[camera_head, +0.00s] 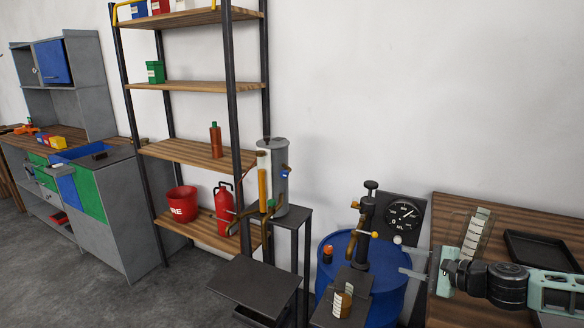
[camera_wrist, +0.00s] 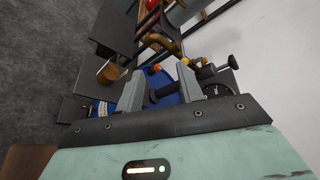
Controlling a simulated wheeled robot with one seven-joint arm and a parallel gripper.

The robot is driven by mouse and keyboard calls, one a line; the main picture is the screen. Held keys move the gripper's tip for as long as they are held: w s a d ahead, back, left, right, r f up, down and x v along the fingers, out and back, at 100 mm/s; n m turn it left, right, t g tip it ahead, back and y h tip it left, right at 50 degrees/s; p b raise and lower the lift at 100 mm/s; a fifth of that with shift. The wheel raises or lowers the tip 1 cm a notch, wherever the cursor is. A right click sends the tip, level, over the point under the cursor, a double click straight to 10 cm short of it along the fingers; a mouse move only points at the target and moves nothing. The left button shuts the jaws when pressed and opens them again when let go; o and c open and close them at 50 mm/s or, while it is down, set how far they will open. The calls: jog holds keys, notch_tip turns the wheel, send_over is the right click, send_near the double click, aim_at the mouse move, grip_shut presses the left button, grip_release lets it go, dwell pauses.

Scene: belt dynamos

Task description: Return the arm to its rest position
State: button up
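My gripper (camera_head: 402,257) is at the right of the head view, pointing left, in front of the wooden bench (camera_head: 520,215). Its two fingers stand apart with nothing between them. In the wrist view both fingers of my gripper (camera_wrist: 160,84) are spread, and the blue drum with its black pump shows beyond them. My arm reaches in from the right edge; most of it is out of view.
The blue drum (camera_head: 388,283) with a hand pump (camera_head: 368,212) and a dial gauge (camera_head: 403,214) stands just left of my gripper. A black tray (camera_head: 540,250) lies on the bench. Dark stands (camera_head: 255,285) and a shelf rack (camera_head: 190,152) are further left.

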jog(key=s+a+f+n+g+h, duration=0.1)
jog(key=s+a+f+n+g, duration=0.1)
jog(key=s+a+n+g, duration=1.2)
jog(key=s+a+r+n+t+h, duration=0.1)
jog(key=s+a+r+n+h, duration=0.1)
jog(key=s+r+n, duration=0.3)
jog(key=s+a+r+n+t+h, duration=0.1)
jog(key=s+a+r+n+h, duration=0.2)
jog(key=s+r, duration=0.9)
jog(key=s+n+h, duration=0.1)
jog(key=s+h, duration=0.1)
jog(key=shift+s+a+n+t+h, duration=0.25)
jog(key=shift+a+n+t+h, duration=0.05)
jog(key=shift+n, duration=0.1)
jog(key=shift+f, duration=0.1)
